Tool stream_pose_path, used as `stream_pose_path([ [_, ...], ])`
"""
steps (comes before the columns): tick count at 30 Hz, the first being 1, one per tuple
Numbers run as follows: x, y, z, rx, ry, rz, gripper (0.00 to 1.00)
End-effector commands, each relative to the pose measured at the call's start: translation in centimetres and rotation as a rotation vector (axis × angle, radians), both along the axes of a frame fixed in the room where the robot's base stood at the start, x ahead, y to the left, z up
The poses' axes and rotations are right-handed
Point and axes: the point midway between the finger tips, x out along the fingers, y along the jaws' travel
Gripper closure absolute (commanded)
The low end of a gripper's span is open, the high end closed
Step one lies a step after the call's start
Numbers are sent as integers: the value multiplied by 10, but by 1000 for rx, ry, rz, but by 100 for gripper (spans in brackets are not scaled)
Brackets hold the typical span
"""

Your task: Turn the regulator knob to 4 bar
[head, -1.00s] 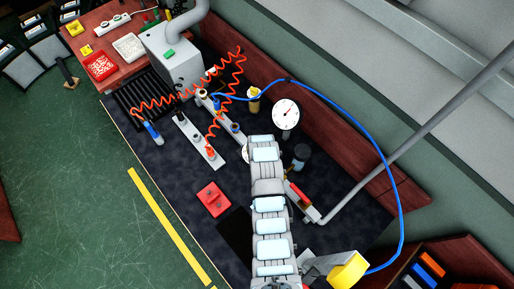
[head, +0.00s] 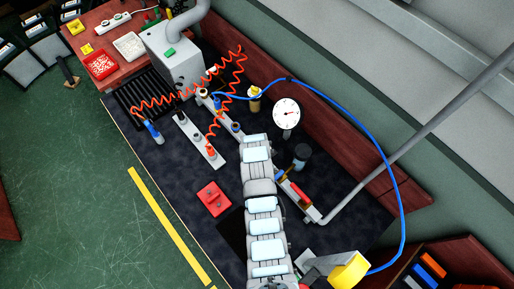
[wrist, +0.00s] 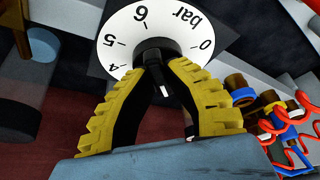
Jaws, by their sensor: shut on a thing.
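The regulator knob (wrist: 155,50) is black and sits at the middle of a white dial plate (wrist: 120,42) marked 0, 4, 5, 6 and bar in the wrist view. A white pointer mark on the knob shows between the fingers, toward the bottom of the picture. The numbers between 0 and 4 are out of sight. My gripper (wrist: 158,70) is shut on the knob with its yellow-ridged fingers at either side. In the head view my arm hides the gripper and knob. A round white pressure gauge (head: 286,113) shows a small red needle; its figures are too small to read.
A dark cylinder (head: 302,152) stands close to my arm. A blue hose (head: 358,124) arcs behind.

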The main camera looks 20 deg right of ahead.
Motion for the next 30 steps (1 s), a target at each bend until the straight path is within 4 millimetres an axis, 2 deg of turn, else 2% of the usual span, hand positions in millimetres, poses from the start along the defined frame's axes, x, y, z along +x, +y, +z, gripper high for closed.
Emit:
stream_pose_path([
  [1,-1,0,-1,1,2,0,79],
  [3,-1,0,-1,1,2,0,59],
  [4,-1,0,-1,1,2,0,56],
  [17,-2,1,4,0,0,1,56],
  [30,-16,8,44,0,-2,1,56],
])
